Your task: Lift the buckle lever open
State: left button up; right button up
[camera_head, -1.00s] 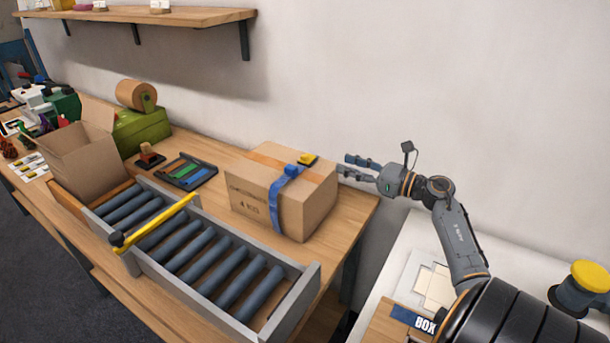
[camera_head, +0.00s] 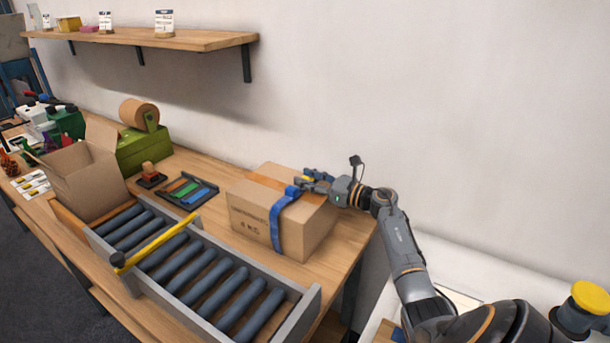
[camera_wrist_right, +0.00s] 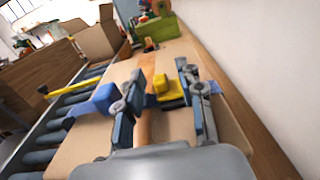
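A closed cardboard box (camera_head: 250,205) stands on the wooden bench with a blue strap (camera_head: 277,228) around it. A yellow buckle lever (camera_head: 307,178) sits on the box top beside the strap, mostly hidden by my right gripper (camera_head: 312,184) in the head view. In the right wrist view the yellow buckle (camera_wrist_right: 169,91) lies between the two open fingers of the right gripper (camera_wrist_right: 160,85), with a visible gap toward the left finger. I cannot tell whether the right finger touches it. A blue strap part (camera_wrist_right: 97,101) shows left of the fingers. My left gripper is out of view.
A roller conveyor (camera_head: 195,275) with a yellow bar (camera_head: 160,243) runs along the bench front. An open carton (camera_head: 85,185), a green tape dispenser (camera_head: 140,150) and a dark tray (camera_head: 187,192) stand left of the box. The wall is close behind.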

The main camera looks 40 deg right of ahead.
jog(key=shift+w+a, duration=0.2)
jog(key=shift+w, duration=0.3)
grip_shut()
